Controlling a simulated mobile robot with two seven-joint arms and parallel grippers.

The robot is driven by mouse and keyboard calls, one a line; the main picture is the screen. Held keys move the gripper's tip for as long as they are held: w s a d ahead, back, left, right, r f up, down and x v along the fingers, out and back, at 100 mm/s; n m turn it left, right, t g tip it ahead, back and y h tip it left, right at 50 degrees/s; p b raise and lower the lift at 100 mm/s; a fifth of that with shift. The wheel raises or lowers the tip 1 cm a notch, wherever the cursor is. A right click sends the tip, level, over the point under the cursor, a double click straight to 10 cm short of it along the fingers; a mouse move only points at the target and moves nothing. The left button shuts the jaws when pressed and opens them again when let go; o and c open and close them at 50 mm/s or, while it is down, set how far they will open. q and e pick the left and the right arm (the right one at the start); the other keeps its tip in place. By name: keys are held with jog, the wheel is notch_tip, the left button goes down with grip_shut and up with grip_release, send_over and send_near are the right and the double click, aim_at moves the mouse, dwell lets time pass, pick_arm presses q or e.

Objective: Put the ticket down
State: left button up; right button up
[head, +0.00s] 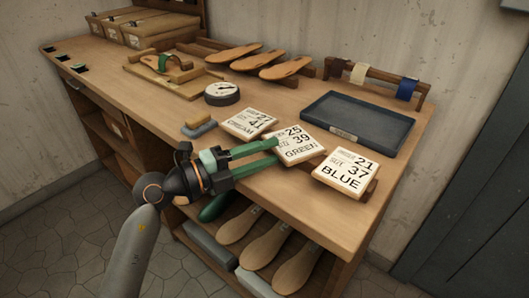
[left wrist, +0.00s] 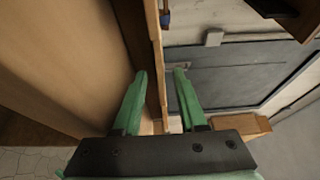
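The GREEN ticket (head: 306,151), a pale wooden plate marked 25 and 39, sits in the middle of the row at the bench front. It lies tilted between the CREAM ticket (head: 249,123) and the BLUE ticket (head: 345,173). My left gripper (head: 279,151) has its green fingers at the GREEN ticket's left edge. In the left wrist view the fingers (left wrist: 160,72) are spread, with a thin wooden edge between them and a gap beside the right finger. Whether either finger touches the ticket cannot be told. My right gripper is out of view.
A dark tray (head: 357,119) lies behind the tickets. Shoe forms (head: 266,243) fill the shelf below. The bench's right front corner is clear.

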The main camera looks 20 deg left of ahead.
pick_arm(q)
jog(key=shift+r, duration=0.15)
jog(key=v, duration=1.2)
jog(key=shift+b, duration=0.3)
jog(key=shift+a, duration=0.15)
